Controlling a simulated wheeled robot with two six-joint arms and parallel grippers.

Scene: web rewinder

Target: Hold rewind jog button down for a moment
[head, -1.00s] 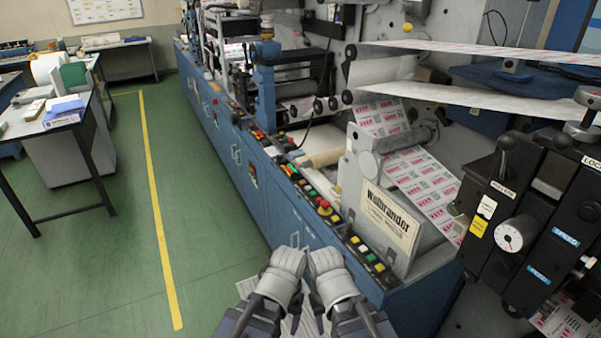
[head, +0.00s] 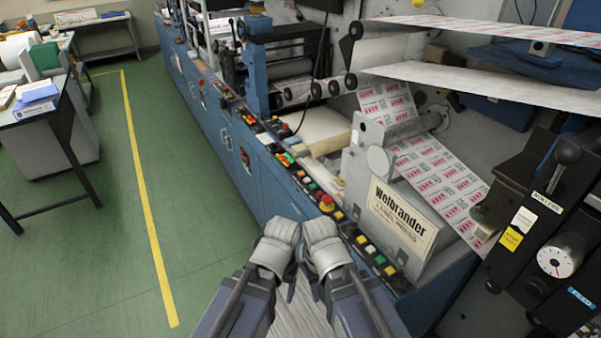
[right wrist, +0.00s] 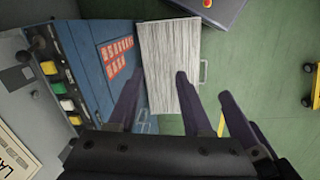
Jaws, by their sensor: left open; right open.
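A strip of push buttons (head: 371,255) with yellow, white and green caps runs along the blue ledge below the Welbrander plate. No label is legible, so I cannot tell which is rewind jog. My left gripper (head: 291,287) is open and empty, pointing down beside the press. My right gripper (right wrist: 157,88) is open and empty, also pointing down, left of the button strip and apart from it.
A red emergency stop (head: 327,203) stands on the ledge behind the strip. Below my grippers is a pale ribbed platform (right wrist: 168,60). A control panel with a white dial (head: 556,261) is at the right. The green floor (head: 110,260) at the left is clear.

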